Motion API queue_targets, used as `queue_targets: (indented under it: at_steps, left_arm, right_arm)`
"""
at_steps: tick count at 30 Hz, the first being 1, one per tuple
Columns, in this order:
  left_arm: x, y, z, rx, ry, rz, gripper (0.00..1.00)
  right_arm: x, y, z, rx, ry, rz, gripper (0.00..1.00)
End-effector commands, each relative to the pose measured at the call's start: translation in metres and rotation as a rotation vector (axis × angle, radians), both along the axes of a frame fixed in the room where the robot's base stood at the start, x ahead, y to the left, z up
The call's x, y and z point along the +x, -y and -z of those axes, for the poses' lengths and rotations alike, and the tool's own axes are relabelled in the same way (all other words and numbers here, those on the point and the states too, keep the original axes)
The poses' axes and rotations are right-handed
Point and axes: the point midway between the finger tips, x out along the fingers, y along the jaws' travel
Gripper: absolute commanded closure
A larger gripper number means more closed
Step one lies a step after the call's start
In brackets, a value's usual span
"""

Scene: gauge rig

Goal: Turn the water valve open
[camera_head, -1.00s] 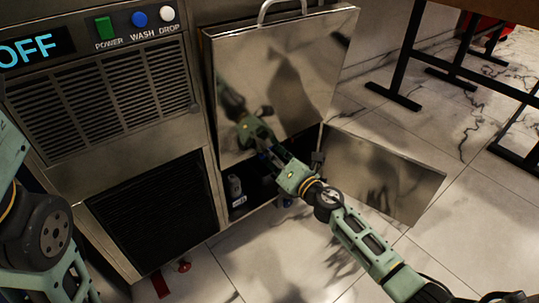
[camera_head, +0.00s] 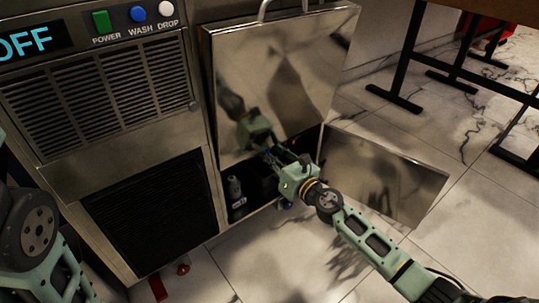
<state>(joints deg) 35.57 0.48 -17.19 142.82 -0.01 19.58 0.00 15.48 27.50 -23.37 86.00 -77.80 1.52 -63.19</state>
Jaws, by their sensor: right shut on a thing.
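My right gripper (camera_head: 276,157) reaches into the open lower cabinet below the shiny machine door. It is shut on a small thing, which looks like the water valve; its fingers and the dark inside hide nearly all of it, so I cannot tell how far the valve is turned. My left arm shows at the left edge, but its gripper is out of view.
A dark bottle (camera_head: 236,190) stands in the cabinet, left of my right gripper. The open cabinet door (camera_head: 385,175) stands out at right. The control panel's display (camera_head: 30,44) reads OFF.

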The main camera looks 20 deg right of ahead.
Motion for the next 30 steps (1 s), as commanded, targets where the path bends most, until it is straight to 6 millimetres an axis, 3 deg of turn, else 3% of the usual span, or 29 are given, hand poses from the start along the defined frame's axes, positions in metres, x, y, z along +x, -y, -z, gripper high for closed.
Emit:
queue_targets:
  at_steps: [16, 17, 18, 30]
  left_arm:
    - [-0.0031, -0.0002, -0.0009, -0.001, 0.010, 0.001, 0.69]
    - [-0.0031, -0.0002, -0.0009, -0.001, 0.010, 0.001, 0.69]
    - [-0.0031, -0.0002, -0.0009, -0.001, 0.010, 0.001, 0.69]
    - [-0.0022, -0.0012, -0.0001, -0.005, 0.007, 0.002, 0.69]
  right_arm:
    - [0.0001, 0.0040, 0.0031, -0.025, 0.004, 0.007, 1.00]
    - [0.0001, 0.0040, 0.0030, -0.025, 0.004, 0.007, 0.84]
    - [0.0002, 0.0040, 0.0030, -0.025, 0.004, 0.007, 0.80]
    - [-0.0054, 0.0047, 0.0017, -0.026, 0.006, 0.004, 0.80]
